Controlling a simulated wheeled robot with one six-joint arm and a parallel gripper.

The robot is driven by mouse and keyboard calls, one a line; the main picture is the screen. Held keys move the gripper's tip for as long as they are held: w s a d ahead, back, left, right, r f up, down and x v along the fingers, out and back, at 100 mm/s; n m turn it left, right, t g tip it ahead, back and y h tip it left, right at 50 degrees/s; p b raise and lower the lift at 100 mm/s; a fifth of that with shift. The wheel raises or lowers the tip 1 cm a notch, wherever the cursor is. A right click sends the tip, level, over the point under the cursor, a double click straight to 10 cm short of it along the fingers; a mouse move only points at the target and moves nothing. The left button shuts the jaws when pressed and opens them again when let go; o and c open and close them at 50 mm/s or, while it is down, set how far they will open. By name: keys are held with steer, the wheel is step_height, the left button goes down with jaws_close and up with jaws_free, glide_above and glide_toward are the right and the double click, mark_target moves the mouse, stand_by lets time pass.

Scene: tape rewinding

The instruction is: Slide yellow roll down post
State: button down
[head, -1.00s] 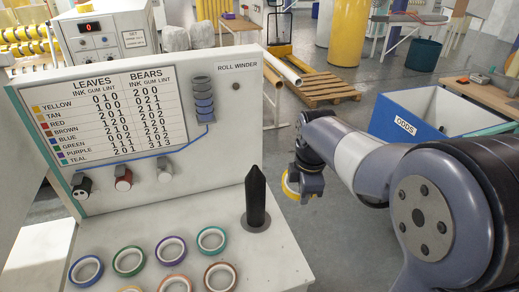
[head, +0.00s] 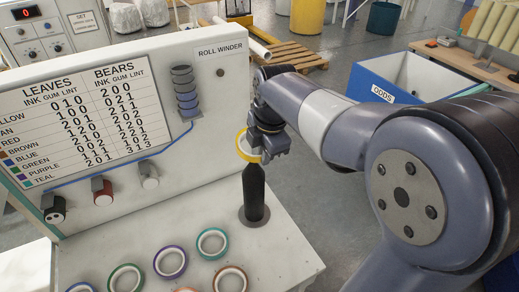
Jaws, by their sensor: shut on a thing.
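The yellow roll (head: 243,147) is held in my gripper (head: 254,150), which is shut on it. The roll is tilted, with its opening partly facing the camera. The black post (head: 254,192) stands upright on a round dark base at the right of the white bench, and its top is pointed. The roll is at the height of the post's tip, in line with it or very close. I cannot tell whether the tip is inside the ring.
The upright panel (head: 190,50) with its chart stands behind the post. Several tape rolls lie on the bench in front, including a teal one (head: 212,243) and a brown one (head: 230,279). A blue ODDS bin (head: 400,80) stands at the right, past my arm.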

steer(key=s+b+x, duration=0.1)
steer(key=b+x, duration=0.4)
steer(key=x, duration=0.1)
steer(key=shift+d+f, duration=0.2)
steer(key=shift+f, duration=0.25)
steer(key=c, duration=1.4)
jaws_free()
steer(key=shift+r, duration=0.15)
steer(key=a+v, duration=0.1)
steer(key=v, duration=0.9)
steer(key=shift+d+r+b, duration=0.3)
steer(key=shift+d, duration=0.2)
steer(key=shift+f, duration=0.1)
